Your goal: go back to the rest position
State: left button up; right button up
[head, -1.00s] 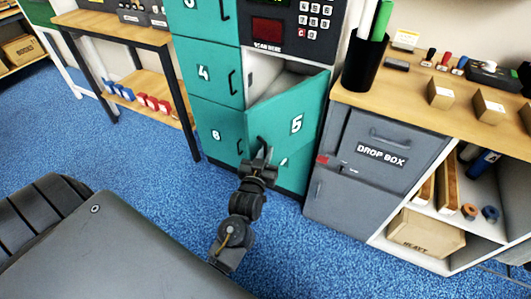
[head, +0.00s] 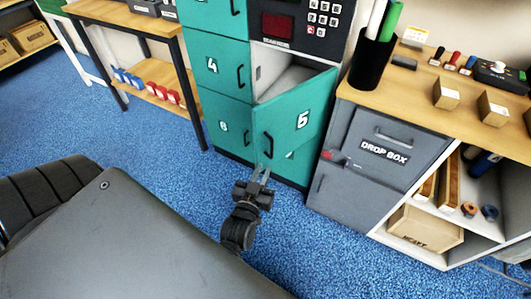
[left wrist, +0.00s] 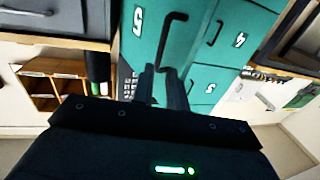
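My left gripper (head: 262,174) is in front of the teal lockers, low over the blue floor. Its two fingers stand apart with a narrow gap and nothing between them. The door of locker 5 (head: 303,118) is swung partly open, and the light inside of its compartment shows behind it. The door's black handle (head: 267,145) is just beyond my fingertips, and the gripper looks clear of it. In the left wrist view, the fingers (left wrist: 164,82) point toward a teal door with a black handle (left wrist: 171,42). My right gripper is not in view.
A grey drop box (head: 378,147) stands right of the lockers, under a wooden counter (head: 420,100) with small boxes and stamps. A side table (head: 130,14) with a lower shelf stands to the left. Blue floor (head: 130,150) lies open in front of the lockers.

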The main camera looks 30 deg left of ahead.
pick_arm(q)
jog(key=shift+s, duration=0.25)
dwell(0.3)
jog(key=s+d+f+m+g+h, duration=0.1)
jog(key=s+d+f+g+h, duration=0.15)
jog(key=f, duration=0.75)
jog(key=s+d+f+m+g+h, duration=0.1)
jog(key=s+f+m+g, duration=0.2)
jog(key=f, duration=0.8)
jog(key=s+d+f+g+h, duration=0.15)
jog(key=s+f, duration=0.25)
jog(key=f, duration=0.6)
jog(key=s+a+f+g, duration=0.2)
jog(key=s+f, duration=0.3)
jog(key=s, duration=0.3)
jog(key=s+a+f+m+g, duration=0.1)
jog(key=s+a+f+g, duration=0.2)
jog(key=s, duration=0.6)
jog(key=s+a+f+g, duration=0.2)
jog(key=s+f+g, duration=0.2)
jog(key=s+f, duration=0.4)
jog(key=shift+s+a+m+y+p, duration=0.3)
jog(key=shift+s+p, duration=0.1)
jog(key=shift+s, duration=0.1)
jog(key=shift+s+f, duration=0.1)
